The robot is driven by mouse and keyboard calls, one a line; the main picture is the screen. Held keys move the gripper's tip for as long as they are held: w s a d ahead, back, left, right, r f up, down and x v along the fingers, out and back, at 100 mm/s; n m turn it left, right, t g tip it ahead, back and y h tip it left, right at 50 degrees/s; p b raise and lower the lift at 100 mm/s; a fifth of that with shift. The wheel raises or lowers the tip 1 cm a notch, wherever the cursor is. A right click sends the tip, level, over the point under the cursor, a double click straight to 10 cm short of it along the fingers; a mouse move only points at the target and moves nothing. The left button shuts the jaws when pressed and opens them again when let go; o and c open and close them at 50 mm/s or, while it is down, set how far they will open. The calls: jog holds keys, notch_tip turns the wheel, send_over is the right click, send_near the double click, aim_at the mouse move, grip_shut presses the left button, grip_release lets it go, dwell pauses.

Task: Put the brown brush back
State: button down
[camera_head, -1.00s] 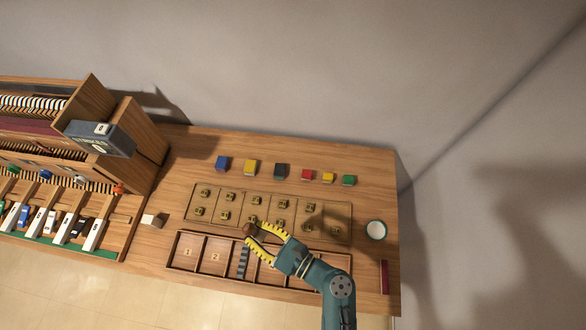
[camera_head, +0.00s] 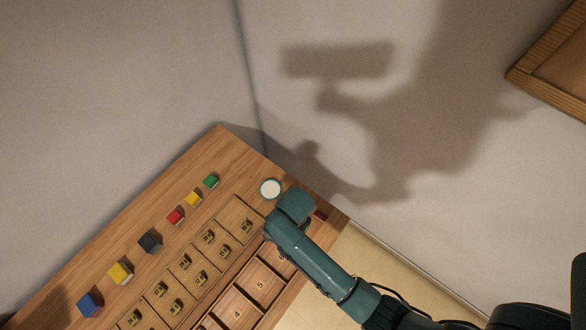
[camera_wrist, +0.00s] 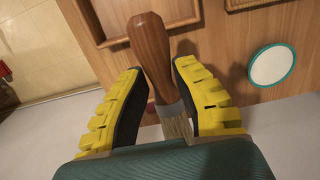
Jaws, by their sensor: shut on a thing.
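The brown brush (camera_wrist: 152,50) is between the yellow fingers of my gripper (camera_wrist: 158,72) in the wrist view. In the head view my teal wrist hides the fingers and brush, near the table's right end. A round white dish with a green rim (camera_head: 270,188) is just beyond the wrist; it also shows right of the gripper in the wrist view (camera_wrist: 272,65).
A numbered wooden tray (camera_head: 240,297) and a tray of brass pieces (camera_head: 237,213) lie left of my arm. Several coloured blocks, such as the green one (camera_head: 211,181), line the back. A dark red strip (camera_head: 319,215) lies near the right edge.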

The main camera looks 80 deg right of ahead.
jog(key=shift+f+b, duration=0.55)
jog(key=shift+f, duration=2.75)
jog(key=c, duration=0.9)
grip_release()
jog(key=shift+c, duration=0.2)
notch_tip(320, 180, up, 13)
jog(key=shift+s+d+r+p, duration=0.1)
jog(key=shift+d+p, duration=0.05)
jog(key=shift+p, duration=0.95)
